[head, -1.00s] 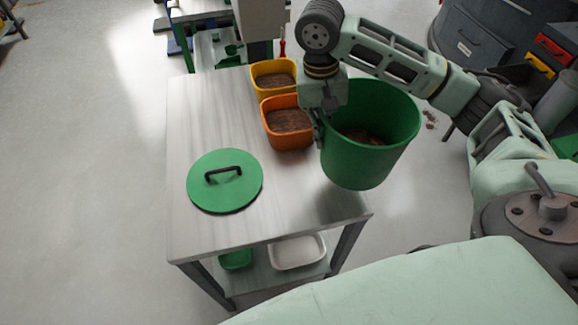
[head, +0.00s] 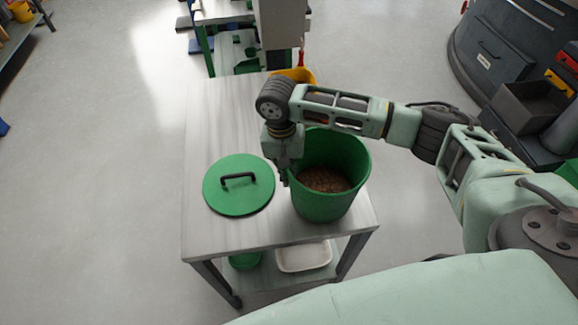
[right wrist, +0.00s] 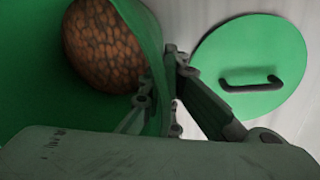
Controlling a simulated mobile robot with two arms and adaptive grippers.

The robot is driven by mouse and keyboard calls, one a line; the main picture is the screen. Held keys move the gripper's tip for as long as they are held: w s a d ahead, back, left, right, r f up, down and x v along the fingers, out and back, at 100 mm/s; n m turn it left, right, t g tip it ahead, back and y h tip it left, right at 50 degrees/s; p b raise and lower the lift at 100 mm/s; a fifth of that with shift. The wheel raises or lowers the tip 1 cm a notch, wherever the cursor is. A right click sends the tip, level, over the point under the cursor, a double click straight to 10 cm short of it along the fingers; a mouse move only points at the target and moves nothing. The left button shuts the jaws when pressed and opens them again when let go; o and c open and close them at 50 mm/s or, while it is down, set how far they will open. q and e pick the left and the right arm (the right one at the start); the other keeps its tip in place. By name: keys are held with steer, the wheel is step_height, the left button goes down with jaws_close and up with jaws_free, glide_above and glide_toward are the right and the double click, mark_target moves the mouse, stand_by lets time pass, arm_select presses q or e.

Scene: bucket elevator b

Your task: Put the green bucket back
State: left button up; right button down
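The green bucket (head: 335,190) is at the right front of the table (head: 228,112), upright, with brown pellet-like material in it. I cannot tell whether its base touches the tabletop. My right gripper (head: 287,178) is at the bucket's left rim. In the right wrist view, its fingers (right wrist: 168,100) close on the bucket wall (right wrist: 148,40), one on each side. The green lid (head: 238,198) with a black handle lies flat on the table, left of the bucket. It also shows in the right wrist view (right wrist: 262,50). My left gripper is not in view.
A yellow container (head: 302,75) stands at the table's back, partly hidden by my right arm. The lower shelf holds a white tray (head: 303,257) and a small green container (head: 245,261). The table's left back is clear. Dark drawers (head: 492,55) stand at the far right.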

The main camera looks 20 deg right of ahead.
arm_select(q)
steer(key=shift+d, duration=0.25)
arm_select(e)
steer(key=shift+f, duration=0.1)
steer(key=c, duration=2.5)
jaws_free()
steer(key=shift+f, duration=0.1)
steer(key=o, duration=0.5)
